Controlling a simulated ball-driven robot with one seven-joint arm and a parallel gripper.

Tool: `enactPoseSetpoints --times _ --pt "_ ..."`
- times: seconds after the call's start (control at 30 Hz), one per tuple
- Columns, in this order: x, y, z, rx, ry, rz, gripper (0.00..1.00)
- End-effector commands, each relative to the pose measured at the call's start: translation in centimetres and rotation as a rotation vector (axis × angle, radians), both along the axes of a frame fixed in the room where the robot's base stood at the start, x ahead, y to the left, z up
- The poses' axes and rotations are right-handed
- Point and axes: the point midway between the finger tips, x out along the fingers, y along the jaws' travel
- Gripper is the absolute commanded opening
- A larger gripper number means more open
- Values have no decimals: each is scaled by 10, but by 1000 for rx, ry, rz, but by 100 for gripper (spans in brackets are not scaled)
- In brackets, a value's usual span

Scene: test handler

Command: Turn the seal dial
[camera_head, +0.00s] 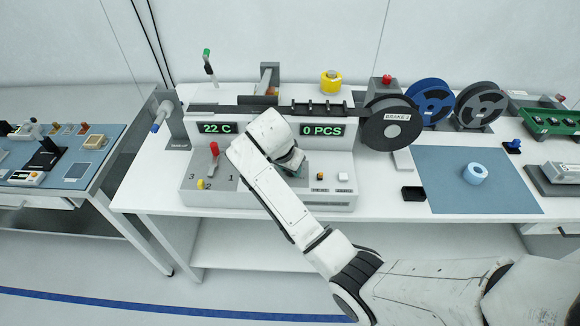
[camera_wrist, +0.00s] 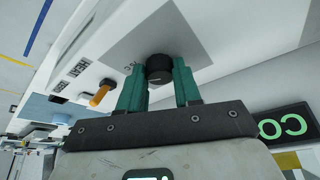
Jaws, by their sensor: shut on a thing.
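The seal dial (camera_wrist: 159,68) is a round black knob with a light mark, set on a grey panel in the wrist view. My gripper (camera_wrist: 158,84) has its teal fingers on either side of the knob and is shut on it. In the head view, my gripper (camera_head: 291,163) is at the front of the white machine (camera_head: 215,190), below the gap between its two green displays. My gripper and wrist hide the dial there.
A red-handled lever (camera_head: 213,149) and a yellow knob (camera_head: 200,184) stand left of my arm. The displays read "22 C" (camera_head: 214,128) and "0 PCS" (camera_head: 322,130). A black reel (camera_head: 391,122) is at the right. An orange switch (camera_wrist: 101,92) sits near the dial.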

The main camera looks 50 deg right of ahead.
Motion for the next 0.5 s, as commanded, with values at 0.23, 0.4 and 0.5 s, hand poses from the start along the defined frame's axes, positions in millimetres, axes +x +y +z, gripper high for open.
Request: enactPoseSetpoints --times 0.23,0.4,0.5 --pt "2 -2 3 -4 -6 -51 3" --pt "2 -2 3 -4 -7 -59 3" --pt "2 -2 3 -5 -7 -59 3"
